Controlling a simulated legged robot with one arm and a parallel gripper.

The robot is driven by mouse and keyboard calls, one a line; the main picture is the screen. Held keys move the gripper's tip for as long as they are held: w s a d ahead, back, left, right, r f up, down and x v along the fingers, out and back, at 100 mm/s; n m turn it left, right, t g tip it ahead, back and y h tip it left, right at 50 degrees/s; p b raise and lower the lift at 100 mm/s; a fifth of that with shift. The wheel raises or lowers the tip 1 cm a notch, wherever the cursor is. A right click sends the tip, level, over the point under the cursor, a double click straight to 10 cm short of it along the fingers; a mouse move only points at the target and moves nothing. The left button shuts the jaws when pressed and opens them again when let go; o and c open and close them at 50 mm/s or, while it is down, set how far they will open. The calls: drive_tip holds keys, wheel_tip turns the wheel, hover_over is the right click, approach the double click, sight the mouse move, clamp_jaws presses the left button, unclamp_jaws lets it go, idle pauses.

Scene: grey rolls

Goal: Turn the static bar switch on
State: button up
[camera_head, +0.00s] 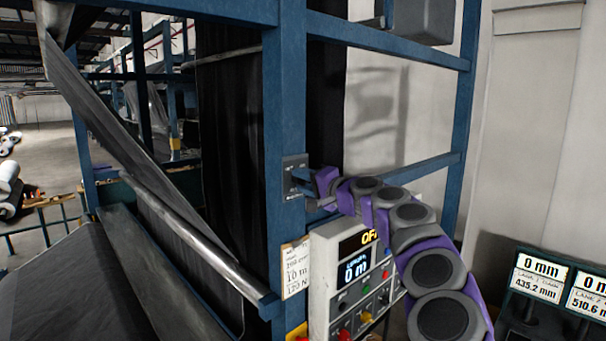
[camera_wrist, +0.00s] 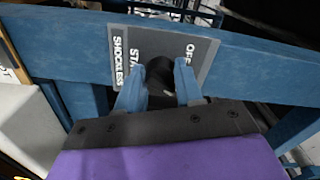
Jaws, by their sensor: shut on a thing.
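The static bar switch is a dark knob (camera_wrist: 159,72) on a grey label plate (camera_wrist: 150,45) fixed to a blue frame post. In the wrist view the plate carries white lettering, including "OFF" and "SHOCKLESS". My gripper (camera_wrist: 160,90) has its two blue fingers on either side of the knob and is shut on it. In the head view the plate (camera_head: 295,172) is on the post, and my gripper (camera_head: 305,188) reaches it from the right. The knob is mostly hidden there by the fingers, and I cannot tell its exact angle.
A control box (camera_head: 350,275) with a display and coloured buttons stands just below my arm. A paper tag (camera_head: 295,268) hangs beside it. Blue frame beams (camera_head: 385,42) surround the arm. Two lane displays (camera_head: 540,278) stand at the lower right. Dark web material (camera_head: 230,130) runs at left.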

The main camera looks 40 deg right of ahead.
drive_tip(key=m+p, duration=0.2)
drive_tip(key=shift+r+m, duration=0.1)
drive_tip(key=shift+m, duration=0.3)
drive_tip(key=shift+m+p, duration=0.3)
drive_tip(key=shift+f+m, duration=0.2)
drive_tip(key=shift+m, duration=0.1)
drive_tip(key=o, duration=0.8)
drive_tip(key=shift+o, duration=1.1)
drive_tip(key=shift+d, duration=0.4)
drive_tip(key=shift+s, duration=0.1)
